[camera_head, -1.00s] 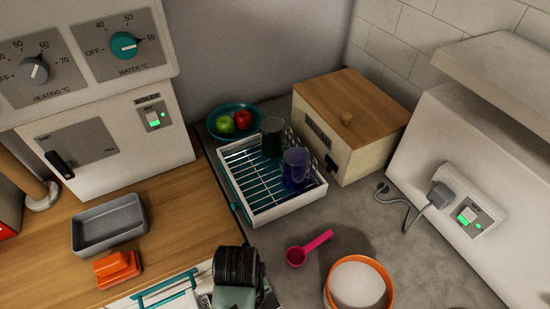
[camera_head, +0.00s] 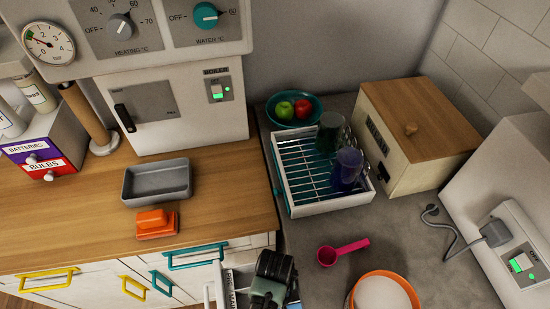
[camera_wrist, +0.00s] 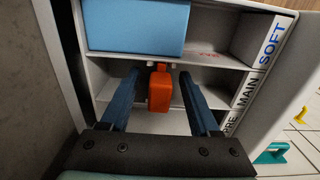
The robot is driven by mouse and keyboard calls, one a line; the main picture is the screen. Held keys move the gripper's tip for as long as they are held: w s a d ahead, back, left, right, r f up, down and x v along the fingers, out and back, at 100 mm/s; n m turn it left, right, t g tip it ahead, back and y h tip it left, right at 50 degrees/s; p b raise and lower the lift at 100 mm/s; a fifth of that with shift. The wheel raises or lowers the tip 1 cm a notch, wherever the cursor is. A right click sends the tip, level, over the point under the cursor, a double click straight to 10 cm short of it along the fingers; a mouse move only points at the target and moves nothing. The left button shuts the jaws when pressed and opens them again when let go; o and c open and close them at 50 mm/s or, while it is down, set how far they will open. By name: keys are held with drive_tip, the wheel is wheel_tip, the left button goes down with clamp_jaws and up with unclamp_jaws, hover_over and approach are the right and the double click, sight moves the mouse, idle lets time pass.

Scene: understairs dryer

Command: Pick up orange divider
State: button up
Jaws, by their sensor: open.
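In the wrist view the orange divider (camera_wrist: 160,90) stands upright in the white compartment drawer (camera_wrist: 220,58), in front of the middle partition. My gripper (camera_wrist: 158,74) is open, with its two dark blue fingers on either side of the divider. Gaps show between the divider and both fingers. The divider's lower part is partly hidden. In the head view my gripper's wrist (camera_head: 272,275) is over the drawer at the counter's front, and the divider is hidden there.
A blue block (camera_wrist: 135,25) fills part of the drawer compartment marked SOFT. On the counter are an orange piece (camera_head: 156,223), a grey tray (camera_head: 157,180), a pink scoop (camera_head: 342,250), an orange-rimmed bowl (camera_head: 410,288) and a white dish rack (camera_head: 325,208).

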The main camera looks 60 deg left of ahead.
drive_tip(key=shift+f, duration=1.25)
clamp_jaws()
idle(0.4)
